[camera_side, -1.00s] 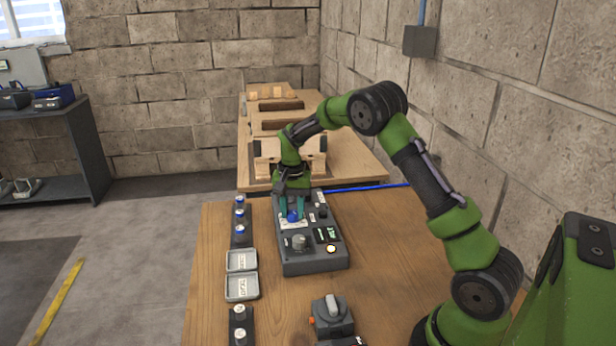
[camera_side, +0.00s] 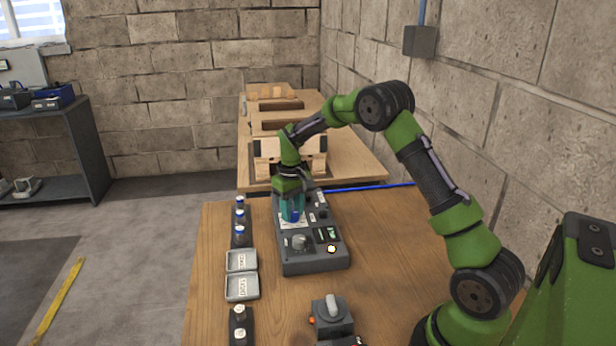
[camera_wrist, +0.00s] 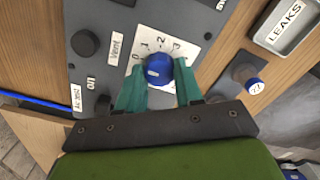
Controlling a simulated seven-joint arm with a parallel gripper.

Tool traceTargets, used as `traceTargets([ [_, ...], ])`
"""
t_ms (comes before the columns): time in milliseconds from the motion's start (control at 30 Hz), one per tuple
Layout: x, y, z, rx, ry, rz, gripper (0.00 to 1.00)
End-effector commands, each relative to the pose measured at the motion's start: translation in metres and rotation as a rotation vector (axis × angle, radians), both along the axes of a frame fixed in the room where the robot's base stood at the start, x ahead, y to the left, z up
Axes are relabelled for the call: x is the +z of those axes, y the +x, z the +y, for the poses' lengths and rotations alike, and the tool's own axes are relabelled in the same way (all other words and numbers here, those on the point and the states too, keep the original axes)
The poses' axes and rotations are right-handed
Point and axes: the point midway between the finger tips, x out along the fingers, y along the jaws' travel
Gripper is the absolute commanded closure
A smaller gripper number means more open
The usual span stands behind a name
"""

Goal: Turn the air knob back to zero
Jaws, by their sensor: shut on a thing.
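The air knob, a blue round knob (camera_wrist: 158,70), sits on a white dial plate (camera_wrist: 160,45) marked from 0 to 3. In the side view the knob (camera_side: 294,217) is partly covered by the fingers. My gripper (camera_wrist: 158,82) points down, its teal fingers shut on opposite sides of the knob; the gripper also shows in the side view (camera_side: 292,207). A pale mark shows on the knob, but I cannot tell which number it points to. The dark grey control panel (camera_side: 312,268) carries the dial.
Beside the dial are a black knob (camera_wrist: 85,43) and a Vent label (camera_wrist: 116,46). Left of the panel stand a rack with blue-topped pieces (camera_side: 240,230) and two grey trays (camera_side: 242,287). A grey switch box (camera_side: 331,322) stands in front. The table's right side is clear.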

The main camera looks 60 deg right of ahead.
Motion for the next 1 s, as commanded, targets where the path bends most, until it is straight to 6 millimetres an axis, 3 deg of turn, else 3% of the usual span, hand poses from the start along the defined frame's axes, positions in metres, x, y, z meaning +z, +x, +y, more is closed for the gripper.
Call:
traceTargets([
  [667, 0.0018, -0.0002, 0.0007, 0.063, 0.001, 0.001, 0.95],
  [700, 0.0018, -0.0002, 0.0007, 0.063, 0.001, 0.001, 0.62],
  [867, 0.0011, -0.0002, 0.0006, 0.063, 0.001, 0.001, 0.39],
  [1000, 0.0007, -0.0001, 0.0003, 0.062, 0.001, 0.001, 0.39],
])
